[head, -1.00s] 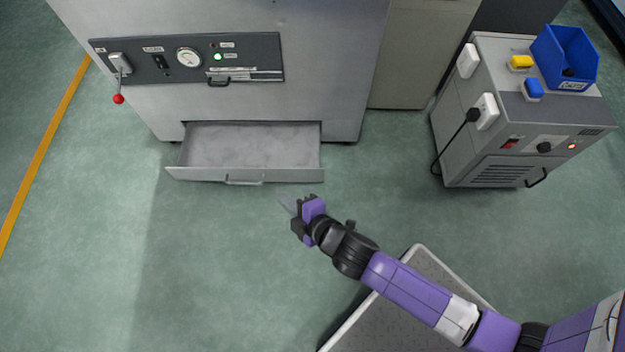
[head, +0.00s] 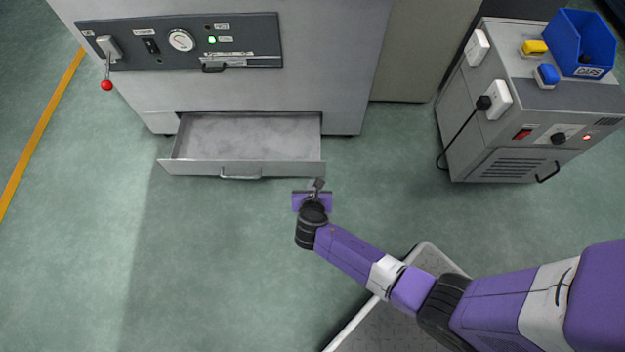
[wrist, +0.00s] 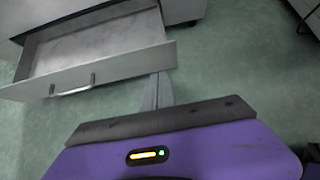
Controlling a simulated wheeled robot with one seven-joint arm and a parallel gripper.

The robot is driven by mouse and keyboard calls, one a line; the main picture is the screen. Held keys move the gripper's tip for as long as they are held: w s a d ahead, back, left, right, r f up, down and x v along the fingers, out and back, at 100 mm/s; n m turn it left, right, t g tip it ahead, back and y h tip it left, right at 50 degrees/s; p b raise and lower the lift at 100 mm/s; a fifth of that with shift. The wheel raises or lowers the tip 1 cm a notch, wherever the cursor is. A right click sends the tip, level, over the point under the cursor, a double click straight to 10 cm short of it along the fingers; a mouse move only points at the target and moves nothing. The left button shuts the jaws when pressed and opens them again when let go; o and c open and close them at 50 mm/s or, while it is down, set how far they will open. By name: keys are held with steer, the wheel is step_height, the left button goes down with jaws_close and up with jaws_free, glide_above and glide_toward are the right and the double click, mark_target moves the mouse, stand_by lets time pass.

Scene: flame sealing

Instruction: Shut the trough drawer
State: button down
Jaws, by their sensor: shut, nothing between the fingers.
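The trough drawer (head: 205,168) stands pulled out at the foot of the large grey machine (head: 330,60). It is a shallow grey tray with a bar handle (head: 240,177) on its front face. Its inside looks empty. In the head view my gripper (head: 318,184) is just in front of the drawer's right front corner. In the wrist view the drawer front (wrist: 120,70) runs across the upper left, and my closed fingers (wrist: 157,90) point at its right end. I cannot tell whether they touch it. They hold nothing.
The machine's panel (head: 180,43) has a gauge, a green light and a red-knobbed lever (head: 107,84). A grey cabinet (head: 530,110) with a black cable and a blue bin (head: 585,42) stands at right. The green floor left of my arm is clear.

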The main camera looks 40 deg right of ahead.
mark_target(313, 163)
steer(key=b+x, duration=0.1)
steer(key=x, duration=0.2)
steer(key=b+x, duration=0.1)
steer(key=x, duration=0.1)
steer(key=r+b+x, duration=0.1)
steer(key=b+x, duration=0.1)
steer(key=x, duration=0.1)
steer(key=shift+w+d+f, duration=0.15)
steer(key=shift+w+d, duration=0.85)
steer(key=shift+w+d, duration=0.15)
steer(key=w+d+b, duration=0.3)
steer(key=w+d, duration=0.9)
steer(key=shift+d+b, duration=0.2)
steer(key=shift+b, duration=0.2)
steer(key=shift+w, duration=0.15)
